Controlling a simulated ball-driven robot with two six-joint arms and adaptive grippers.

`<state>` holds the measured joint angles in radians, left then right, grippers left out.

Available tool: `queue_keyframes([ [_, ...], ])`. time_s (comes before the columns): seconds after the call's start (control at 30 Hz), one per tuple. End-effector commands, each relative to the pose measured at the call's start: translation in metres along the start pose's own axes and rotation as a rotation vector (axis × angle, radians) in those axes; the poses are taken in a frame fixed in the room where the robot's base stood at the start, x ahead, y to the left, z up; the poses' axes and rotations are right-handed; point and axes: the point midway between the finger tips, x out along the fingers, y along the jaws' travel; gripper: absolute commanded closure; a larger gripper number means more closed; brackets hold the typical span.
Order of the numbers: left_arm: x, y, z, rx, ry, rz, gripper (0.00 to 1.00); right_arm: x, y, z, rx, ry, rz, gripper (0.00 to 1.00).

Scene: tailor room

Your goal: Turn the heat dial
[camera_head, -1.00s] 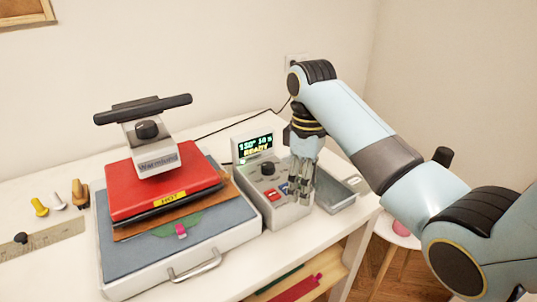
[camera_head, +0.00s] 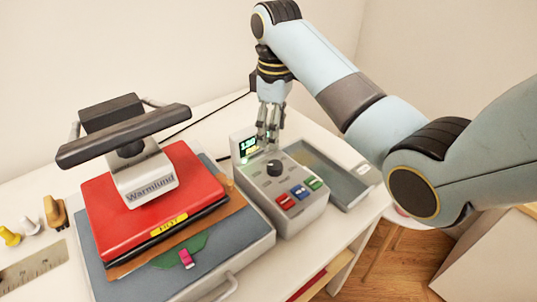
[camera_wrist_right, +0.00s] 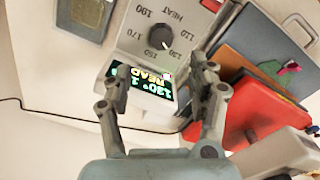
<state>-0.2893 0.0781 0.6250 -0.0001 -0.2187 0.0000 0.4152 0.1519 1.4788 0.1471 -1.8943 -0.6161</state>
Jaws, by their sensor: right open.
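The heat dial (camera_head: 274,168) is a black round knob on top of the grey control box (camera_head: 300,207). The wrist view shows the dial (camera_wrist_right: 160,38) with HEAT printed beside it and a ring of temperature numbers; its white mark points towards 130. The lit display (camera_wrist_right: 145,84) reads about 130° and READY, partly cut off. My right gripper (camera_head: 268,135) points down, open and empty, just behind the dial and in front of the display. In the wrist view its fingers (camera_wrist_right: 158,84) are spread, apart from the dial. My left gripper is out of view.
Red, blue and green buttons (camera_head: 300,192) sit in front of the dial. A red heat press (camera_head: 150,190) with a black handle stands left of the box. A grey tray (camera_head: 325,170) is to the right. Small tools and a ruler (camera_head: 30,272) lie far left.

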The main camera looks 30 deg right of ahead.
Motion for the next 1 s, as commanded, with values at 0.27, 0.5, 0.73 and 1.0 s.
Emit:
queue_keyframes([
  [0.27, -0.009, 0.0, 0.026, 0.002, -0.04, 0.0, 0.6, 0.054, -0.001, 0.001, 0.0, -0.004, -0.003, 0.41],
  [0.5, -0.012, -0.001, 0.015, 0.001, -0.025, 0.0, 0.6, 0.088, -0.001, 0.001, 0.0, -0.003, -0.002, 0.41],
  [0.73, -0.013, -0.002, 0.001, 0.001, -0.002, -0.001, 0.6, 0.096, 0.0, 0.001, 0.0, -0.001, 0.0, 0.41],
  [1.0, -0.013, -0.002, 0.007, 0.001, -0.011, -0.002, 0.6, 0.096, 0.0, 0.001, 0.0, -0.001, 0.0, 0.57],
])
